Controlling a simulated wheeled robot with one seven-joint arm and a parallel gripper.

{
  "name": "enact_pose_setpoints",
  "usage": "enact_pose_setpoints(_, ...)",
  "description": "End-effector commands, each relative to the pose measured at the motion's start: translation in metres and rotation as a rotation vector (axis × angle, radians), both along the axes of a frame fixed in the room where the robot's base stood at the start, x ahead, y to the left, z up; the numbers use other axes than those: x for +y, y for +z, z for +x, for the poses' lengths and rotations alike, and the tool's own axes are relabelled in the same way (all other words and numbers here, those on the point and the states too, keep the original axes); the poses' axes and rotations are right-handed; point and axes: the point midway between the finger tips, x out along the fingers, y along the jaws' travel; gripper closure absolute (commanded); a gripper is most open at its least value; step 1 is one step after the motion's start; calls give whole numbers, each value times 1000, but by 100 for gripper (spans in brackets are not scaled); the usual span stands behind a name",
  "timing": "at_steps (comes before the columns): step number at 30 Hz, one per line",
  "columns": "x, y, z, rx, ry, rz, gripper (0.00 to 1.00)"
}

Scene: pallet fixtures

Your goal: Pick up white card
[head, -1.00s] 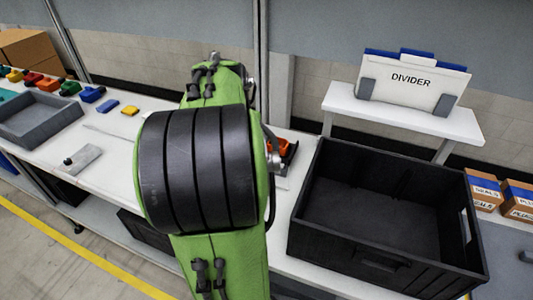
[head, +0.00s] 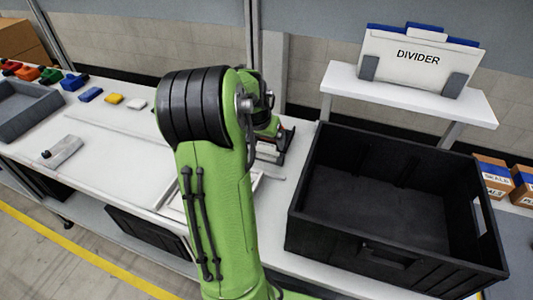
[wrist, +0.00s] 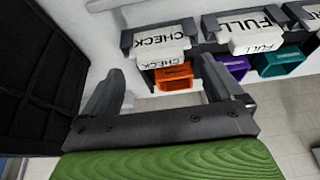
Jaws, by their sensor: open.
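A white board marked DIVIDER (head: 418,58) stands on the shelf at the right. The wrist view shows white labels marked CHECK (wrist: 160,42) and FULL (wrist: 250,28). I cannot tell for certain which of these is the white card. My gripper (wrist: 163,88) is open with nothing between its fingers. In the head view it is partly hidden behind my arm, right of the small white piece and apart from it.
A large empty black crate (head: 385,262) stands right of my arm. An orange bin (wrist: 174,78), a purple bin and a teal bin sit under the labels in the wrist view. A grey tray (head: 30,112) and several coloured pieces are at the left. The bench middle is mostly clear.

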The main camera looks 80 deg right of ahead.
Motion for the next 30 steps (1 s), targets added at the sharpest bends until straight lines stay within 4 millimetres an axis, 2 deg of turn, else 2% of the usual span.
enact_pose_setpoints(1,-4,-14,-1,2,-1,3,6)
enact_pose_setpoints(3,-7,-22,0,0,1,2,6)
enact_pose_setpoints(9,-9,-21,0,-1,1,0,6)
enact_pose_setpoints(21,-8,-21,0,-1,1,0,66)
enact_pose_setpoints(27,-8,-20,0,-1,1,0,66)
enact_pose_setpoints(30,-9,-6,0,-1,2,-3,66)
